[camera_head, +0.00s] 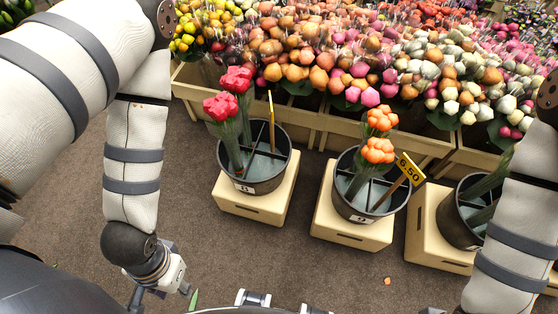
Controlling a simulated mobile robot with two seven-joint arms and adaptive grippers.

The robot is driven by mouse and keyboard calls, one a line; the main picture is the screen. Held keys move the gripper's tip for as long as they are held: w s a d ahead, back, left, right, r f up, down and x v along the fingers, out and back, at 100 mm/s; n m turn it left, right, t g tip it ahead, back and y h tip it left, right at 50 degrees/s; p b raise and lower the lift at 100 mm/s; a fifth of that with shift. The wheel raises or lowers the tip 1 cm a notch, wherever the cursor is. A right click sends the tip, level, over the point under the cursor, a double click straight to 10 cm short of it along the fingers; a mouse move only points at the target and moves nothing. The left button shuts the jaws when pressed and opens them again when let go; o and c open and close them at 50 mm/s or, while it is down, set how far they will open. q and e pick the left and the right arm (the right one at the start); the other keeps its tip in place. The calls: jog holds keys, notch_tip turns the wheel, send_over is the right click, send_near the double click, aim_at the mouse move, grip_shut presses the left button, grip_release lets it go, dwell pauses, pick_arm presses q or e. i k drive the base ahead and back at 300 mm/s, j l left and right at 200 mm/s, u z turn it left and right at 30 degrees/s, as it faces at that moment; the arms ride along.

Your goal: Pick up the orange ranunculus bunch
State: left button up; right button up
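The orange ranunculus bunch (378,150) stands in a black divided bucket (343,198) marked 9, with two orange heads showing and stems down in a back-left compartment. The bucket sits on a pale wooden crate (345,234). My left gripper (163,292) is low at the bottom left, well apart from the bunch, partly cut by the frame edge; its finger opening is unclear. My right arm comes down at the right edge, and its gripper is out of the picture.
A red bunch (229,91) stands in bucket 8 (255,184) to the left. A yellow price sign (408,169) leans at bucket 9's right side. Another bucket (456,222) is partly behind my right arm. Flower-filled wooden bins (337,131) line the back. Carpet (290,265) in front is mostly clear.

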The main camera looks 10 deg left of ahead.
aim_at(375, 156)
jog(key=k+j+z, duration=0.15)
jog(key=z, duration=0.2)
jog(key=k+j+z, duration=0.1)
jog(key=z, duration=0.2)
jog(key=k, duration=0.1)
